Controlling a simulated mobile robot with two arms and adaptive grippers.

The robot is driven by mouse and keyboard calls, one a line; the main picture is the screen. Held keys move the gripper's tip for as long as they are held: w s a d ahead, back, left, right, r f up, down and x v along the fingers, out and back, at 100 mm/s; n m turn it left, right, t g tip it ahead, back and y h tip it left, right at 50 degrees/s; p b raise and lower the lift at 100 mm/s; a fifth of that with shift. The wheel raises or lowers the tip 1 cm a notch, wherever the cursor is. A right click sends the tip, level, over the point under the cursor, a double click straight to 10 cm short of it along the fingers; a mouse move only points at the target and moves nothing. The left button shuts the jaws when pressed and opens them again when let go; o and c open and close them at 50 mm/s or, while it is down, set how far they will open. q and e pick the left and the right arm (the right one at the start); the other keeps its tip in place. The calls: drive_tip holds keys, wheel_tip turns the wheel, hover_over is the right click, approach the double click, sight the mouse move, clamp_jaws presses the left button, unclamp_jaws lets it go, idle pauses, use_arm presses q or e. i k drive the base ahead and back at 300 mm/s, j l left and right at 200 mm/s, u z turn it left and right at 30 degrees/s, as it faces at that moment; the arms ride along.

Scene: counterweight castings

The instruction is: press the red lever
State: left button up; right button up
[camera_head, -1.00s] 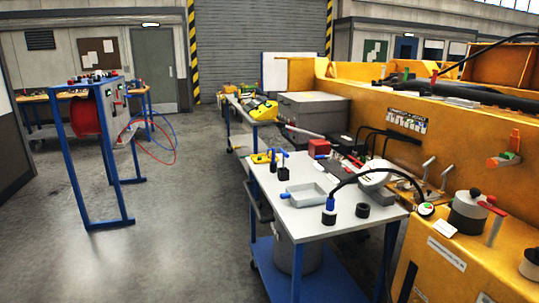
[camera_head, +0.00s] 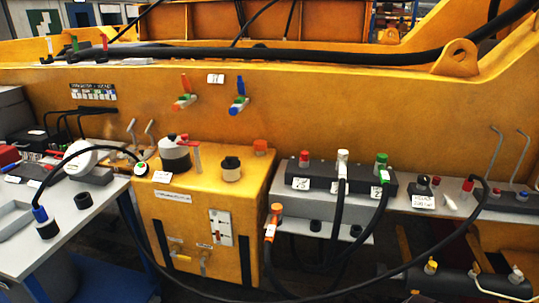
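Several red handles show in the head view, and I cannot tell which one the task means. A small red lever (camera_head: 104,41) stands upright on the machine's upper ledge at the upper left, beside a green lever (camera_head: 75,43) and a white lever (camera_head: 49,45). A red handle (camera_head: 196,155) sits beside a grey canister (camera_head: 174,153) on the yellow box. A red valve handle (camera_head: 184,84) sticks out from the yellow wall, left of a blue valve handle (camera_head: 240,86). Neither gripper is in view.
A grey-topped table (camera_head: 85,218) stands at the left, with a white round device (camera_head: 81,160) on it. The yellow box (camera_head: 190,190) juts out in front of the yellow machine (camera_head: 330,110). Black hoses (camera_head: 345,215) loop across the front at centre and right.

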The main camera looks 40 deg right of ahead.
sight(45, 167)
drive_tip(key=i+l, duration=0.1)
drive_tip(key=i, duration=0.55)
drive_tip(key=i+l, duration=0.1)
drive_tip(key=i, duration=0.55)
drive_tip(key=i+l, duration=0.15)
drive_tip(key=i, duration=0.5)
drive_tip(key=j+u, duration=0.05)
